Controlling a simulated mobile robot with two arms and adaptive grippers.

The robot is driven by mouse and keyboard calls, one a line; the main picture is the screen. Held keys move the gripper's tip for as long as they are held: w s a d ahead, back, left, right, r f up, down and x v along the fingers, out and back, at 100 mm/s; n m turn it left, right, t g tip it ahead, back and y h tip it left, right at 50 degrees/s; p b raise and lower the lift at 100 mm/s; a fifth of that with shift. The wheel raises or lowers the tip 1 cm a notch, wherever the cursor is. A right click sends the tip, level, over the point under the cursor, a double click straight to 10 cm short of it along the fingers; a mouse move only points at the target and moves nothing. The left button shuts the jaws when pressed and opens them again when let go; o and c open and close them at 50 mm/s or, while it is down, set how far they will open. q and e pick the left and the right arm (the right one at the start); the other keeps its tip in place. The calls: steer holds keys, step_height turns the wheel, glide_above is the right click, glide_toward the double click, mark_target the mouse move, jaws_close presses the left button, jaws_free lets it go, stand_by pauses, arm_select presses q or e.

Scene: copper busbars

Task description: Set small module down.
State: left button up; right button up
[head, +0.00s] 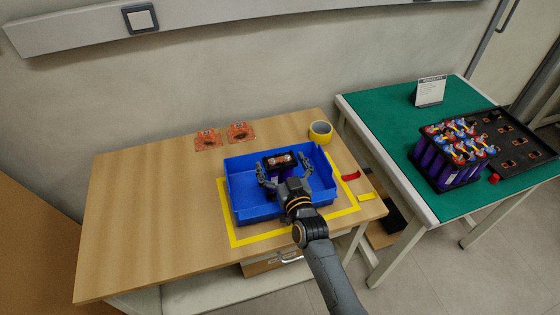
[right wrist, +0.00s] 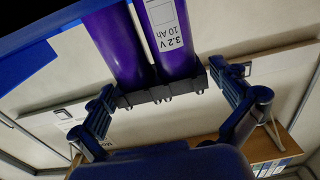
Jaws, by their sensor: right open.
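The small module (head: 281,161), with a dark top and purple cells below, is inside the blue bin (head: 240,208) on the wooden table, toward its back wall. My right gripper (head: 284,170) reaches into the bin from the front. Its fingers are open, one on each side of the module. In the right wrist view, the purple cells (right wrist: 128,45) of the module, marked 3.2 V 10 Ah, show between the spread fingers (right wrist: 165,92), with gaps at both sides. The module's underside is hidden in the head view. My left gripper is not in view.
Yellow tape (head: 236,241) frames the bin. A yellow tape roll (head: 320,131) and two orange-brown pieces (head: 208,140) (head: 240,132) lie behind it. A red piece (head: 351,176) lies at right. A green table (head: 376,125) holds a larger module (head: 444,170) and a black tray (head: 520,160). The wooden table's left is clear.

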steer(key=shift+r, duration=0.1)
steer(key=v, duration=1.2)
